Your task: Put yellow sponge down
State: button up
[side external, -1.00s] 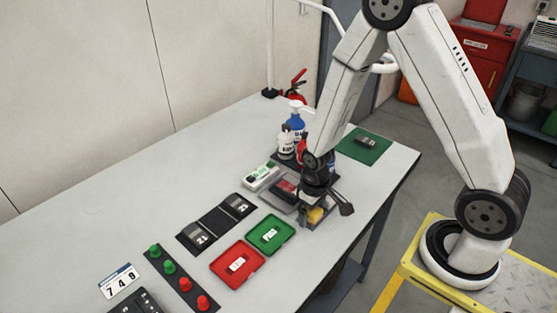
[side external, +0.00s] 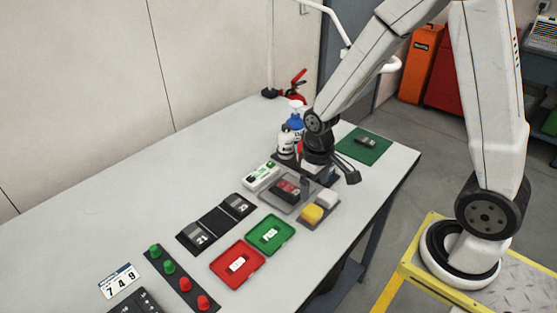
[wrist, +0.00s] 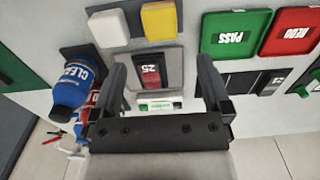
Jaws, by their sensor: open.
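The yellow sponge (side external: 312,213) rests on a grey pad near the table's right edge, beside a white block (side external: 327,198).
Green PASS (side external: 270,234) and red REDO (side external: 238,264) trays lie left of the sponge. Close to my gripper stand a blue-labelled spray bottle (wrist: 75,85) and a white bottle (side external: 286,142). A green mat (side external: 364,147) lies at the back right. The far-left tabletop is clear.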

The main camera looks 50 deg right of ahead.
jog(key=shift+r, duration=1.4)
jog(key=s+t, duration=0.1)
jog(key=s+a+r, duration=0.1)
jog(key=s+a+r+t, duration=0.1)
jog(key=s, duration=0.1)
jog(key=shift+t, duration=0.3)
dwell(0.8)
jog(key=w+f+m, duration=0.1)
jog(key=m, duration=0.3)
jog(key=w+d+f+m+g, duration=0.1)
jog(key=f+m, duration=0.1)
jog(key=m, duration=0.3)
jog(key=w+f+m+g, duration=0.1)
jog(key=m, duration=0.3)
jog(key=shift+w+d+f, duration=0.1)
jog(key=shift+d+f, duration=0.1)
jog(key=shift+f, duration=0.05)
jog(key=m, duration=0.1)
jog(key=f+m, duration=0.1)
jog(key=m, duration=0.1)
jog(key=f+m, duration=0.1)
jog(key=m, duration=0.1)
jog(key=shift+w+d+g, duration=0.25)
jog(key=shift+w+g, duration=0.05)
jog(key=shift+w, duration=0.1)
